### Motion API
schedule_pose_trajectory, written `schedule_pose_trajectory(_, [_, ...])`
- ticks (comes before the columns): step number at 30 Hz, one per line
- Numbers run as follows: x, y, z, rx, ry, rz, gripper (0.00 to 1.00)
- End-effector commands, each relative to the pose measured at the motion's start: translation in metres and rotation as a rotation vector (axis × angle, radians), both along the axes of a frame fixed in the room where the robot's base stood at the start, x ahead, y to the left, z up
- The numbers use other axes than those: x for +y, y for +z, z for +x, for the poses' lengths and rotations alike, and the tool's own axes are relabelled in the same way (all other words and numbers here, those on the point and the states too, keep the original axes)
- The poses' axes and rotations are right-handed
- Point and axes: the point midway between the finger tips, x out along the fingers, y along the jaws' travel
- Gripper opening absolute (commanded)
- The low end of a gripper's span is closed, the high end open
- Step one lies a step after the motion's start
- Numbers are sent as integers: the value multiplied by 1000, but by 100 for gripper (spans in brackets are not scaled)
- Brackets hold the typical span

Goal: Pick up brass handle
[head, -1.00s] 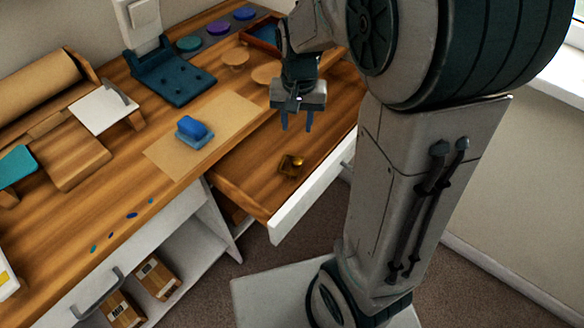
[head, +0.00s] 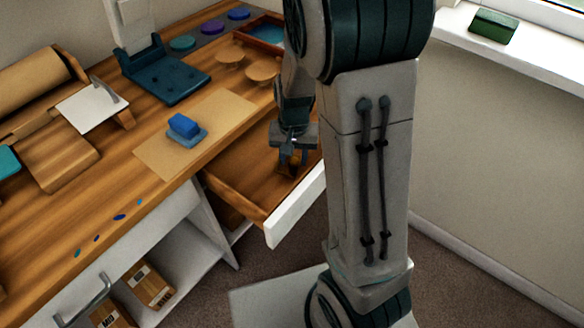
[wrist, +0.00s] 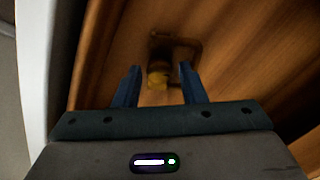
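The brass handle (wrist: 158,78) lies on the wooden floor of the open drawer (head: 240,190). In the wrist view it is a small, blurred, dark and yellowish piece just beyond and between my fingertips. In the head view my gripper mostly hides it. My gripper (head: 290,158) points down into the drawer, above the handle. It also shows in the wrist view (wrist: 160,80), with its two blue fingers apart and a gap between them. I cannot see the fingers touching the handle.
The drawer's white front (head: 295,210) stands close to my gripper. On the worktop are a blue block on a pad (head: 185,128), a brown sheet (head: 225,115), a dark teal stand (head: 165,75) and round wooden discs (head: 262,69).

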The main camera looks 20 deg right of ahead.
Motion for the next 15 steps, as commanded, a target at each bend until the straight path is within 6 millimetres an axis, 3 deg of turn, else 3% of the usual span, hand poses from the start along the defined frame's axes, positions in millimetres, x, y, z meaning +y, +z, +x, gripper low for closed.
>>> schedule_pose_trajectory(4, [0, -21, -1, 1, 0, -1, 37])
schedule_pose_trajectory(13, [0, -25, -1, -1, 0, 0, 37])
schedule_pose_trajectory(15, [0, -25, -1, -1, 0, 0, 21])
